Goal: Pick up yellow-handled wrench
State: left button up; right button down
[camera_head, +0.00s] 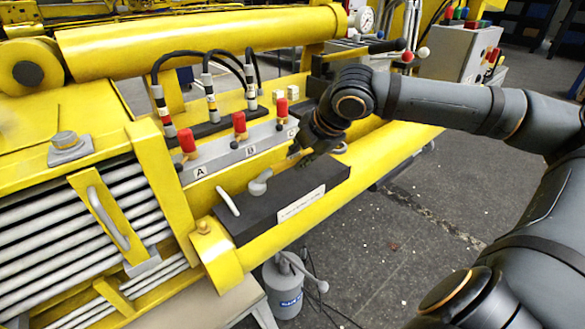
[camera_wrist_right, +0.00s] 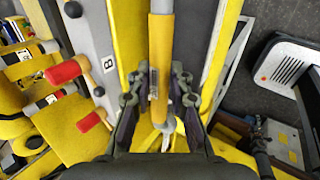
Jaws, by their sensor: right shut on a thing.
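The yellow-handled wrench shows large in the right wrist view, with its yellow handle (camera_wrist_right: 161,62) upright in the picture and a grey shaft above it. My right gripper (camera_wrist_right: 160,95) is shut around the lower part of this handle, one finger on each side. In the head view my right gripper (camera_head: 312,148) is at the dark labelled block (camera_head: 260,222) on the yellow boom. The wrench's grey head (camera_head: 259,184) shows over that block; most of the handle is hidden by the gripper. I cannot tell if the wrench touches the block. My left gripper is not in view.
A grey panel (camera_head: 222,160) lettered A, B and C, with red-capped fittings (camera_head: 239,122) and black hoses, stands just left of the gripper. A grey canister (camera_head: 283,288) stands below. Open floor lies to the right.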

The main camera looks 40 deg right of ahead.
pick_arm(q)
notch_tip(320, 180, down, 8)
jog(key=b, duration=0.6)
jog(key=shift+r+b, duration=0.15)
jog(key=shift+b, duration=0.2)
pick_arm(e)
jog(key=s+r, duration=0.5)
jog(key=s, duration=0.5)
jog(key=shift+a, duration=0.35)
jog(key=shift+w+r, duration=0.1)
jog(key=c, duration=1.9)
grip_release()
grip_shut()
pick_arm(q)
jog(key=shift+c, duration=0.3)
